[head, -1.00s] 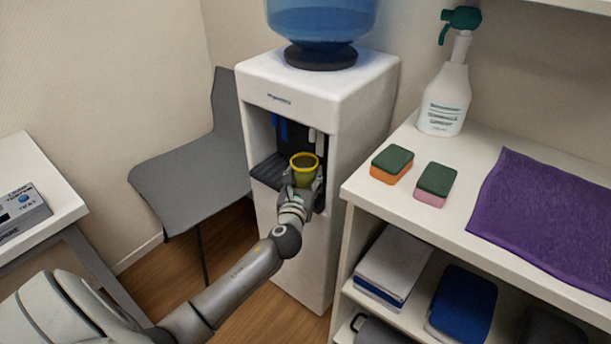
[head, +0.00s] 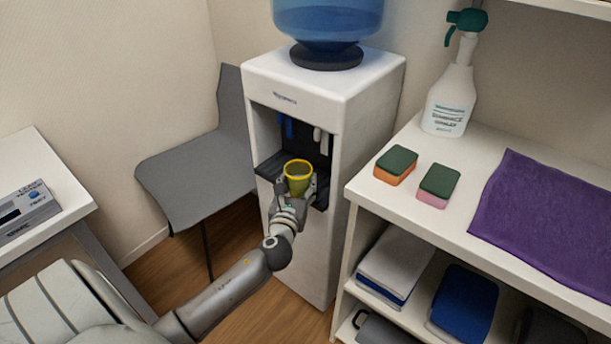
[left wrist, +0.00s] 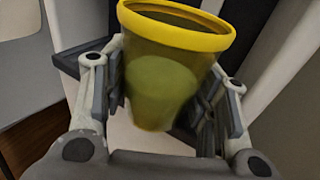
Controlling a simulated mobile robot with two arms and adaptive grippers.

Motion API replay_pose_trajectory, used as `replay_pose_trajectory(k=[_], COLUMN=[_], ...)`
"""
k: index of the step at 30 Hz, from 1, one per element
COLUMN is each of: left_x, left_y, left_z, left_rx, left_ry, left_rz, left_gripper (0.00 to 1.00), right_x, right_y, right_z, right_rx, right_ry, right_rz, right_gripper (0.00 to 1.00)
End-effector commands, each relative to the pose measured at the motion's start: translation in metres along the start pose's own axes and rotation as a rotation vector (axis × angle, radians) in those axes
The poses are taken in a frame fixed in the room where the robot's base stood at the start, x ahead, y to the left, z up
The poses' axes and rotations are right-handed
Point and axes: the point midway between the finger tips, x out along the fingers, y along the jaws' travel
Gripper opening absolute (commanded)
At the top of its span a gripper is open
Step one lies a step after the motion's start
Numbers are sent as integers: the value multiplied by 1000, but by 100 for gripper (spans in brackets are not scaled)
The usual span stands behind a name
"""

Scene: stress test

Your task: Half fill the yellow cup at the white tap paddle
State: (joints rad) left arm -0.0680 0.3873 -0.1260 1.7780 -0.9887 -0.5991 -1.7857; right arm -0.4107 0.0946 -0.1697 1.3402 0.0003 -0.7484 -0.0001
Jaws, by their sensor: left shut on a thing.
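The yellow cup (head: 298,180) is upright, with a bright yellow rim and a see-through, olive-toned wall. My left gripper (head: 297,190) is shut on it, one finger on each side. The left wrist view shows the cup (left wrist: 165,75) between the finger pads (left wrist: 165,95). The cup is at the front of the water dispenser's (head: 330,88) recess, in front of and left of the white tap paddle (head: 321,140), apart from it. The blue paddle (head: 286,127) is further left. I cannot tell the water level in the cup. My right gripper is not in view.
A dark drip tray (head: 268,168) lies in the recess. A grey chair (head: 195,178) stands left of the dispenser. A white shelf (head: 420,222) on the right holds two sponges (head: 395,165), a spray bottle (head: 450,98) and a purple towel (head: 550,215).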

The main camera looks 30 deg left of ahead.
Motion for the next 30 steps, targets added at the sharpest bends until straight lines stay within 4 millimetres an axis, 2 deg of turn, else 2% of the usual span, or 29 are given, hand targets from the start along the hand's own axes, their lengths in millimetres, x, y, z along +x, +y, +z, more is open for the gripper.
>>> replay_pose_trajectory(k=[8,13,23,30], left_x=[-31,-46,-50,-50], left_y=[16,23,25,25], left_z=[0,-2,-2,-2], left_rx=[2,2,0,0], left_ry=[0,0,-2,-2], left_rz=[-1,-1,-1,-1], left_gripper=[44,44,44,44], right_x=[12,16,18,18], right_y=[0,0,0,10], right_z=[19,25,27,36], right_rx=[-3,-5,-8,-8], right_ry=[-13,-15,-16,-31], right_rz=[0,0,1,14], right_gripper=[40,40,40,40])
